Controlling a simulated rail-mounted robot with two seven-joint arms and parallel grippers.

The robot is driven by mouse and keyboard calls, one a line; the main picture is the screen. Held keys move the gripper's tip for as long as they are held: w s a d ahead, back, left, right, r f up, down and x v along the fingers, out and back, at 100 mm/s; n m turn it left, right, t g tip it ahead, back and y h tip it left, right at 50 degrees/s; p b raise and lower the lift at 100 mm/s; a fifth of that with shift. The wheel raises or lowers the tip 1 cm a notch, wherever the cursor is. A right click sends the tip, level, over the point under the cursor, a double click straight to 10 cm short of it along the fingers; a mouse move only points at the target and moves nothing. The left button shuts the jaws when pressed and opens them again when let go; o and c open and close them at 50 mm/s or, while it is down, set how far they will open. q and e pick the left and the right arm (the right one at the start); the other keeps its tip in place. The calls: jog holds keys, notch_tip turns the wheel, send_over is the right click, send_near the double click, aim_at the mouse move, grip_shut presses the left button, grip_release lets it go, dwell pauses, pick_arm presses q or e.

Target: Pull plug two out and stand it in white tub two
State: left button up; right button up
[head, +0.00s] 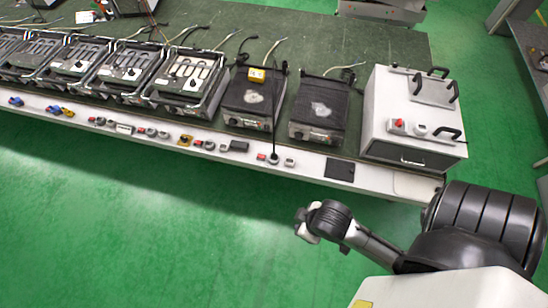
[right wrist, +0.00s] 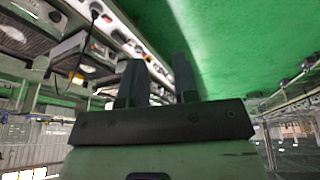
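A plug (head: 273,158) with a black cable rising from it sits in the white socket strip (head: 318,168) along the bench front. I cannot read any number on it. In the right wrist view a dark cable (right wrist: 80,52) hangs at the upper left near the strip. My right gripper (right wrist: 158,75) is open, with nothing visible between its fingers. In the head view my right arm reaches left over the green floor, in front of the bench and apart from the plug; its fingers are not clear there. My left gripper is not in view. I cannot make out a white tub.
Several heating units (head: 188,80) line the green bench top (head: 300,38). A yellow box (head: 256,75) sits on one dark unit. A large white box with black handles (head: 412,120) stands at the bench's right end. The green floor (head: 150,230) in front is clear.

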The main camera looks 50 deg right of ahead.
jog(key=o, duration=0.6)
jog(key=shift+o, duration=0.3)
jog(key=shift+a, duration=0.1)
jog(key=shift+w, duration=0.1)
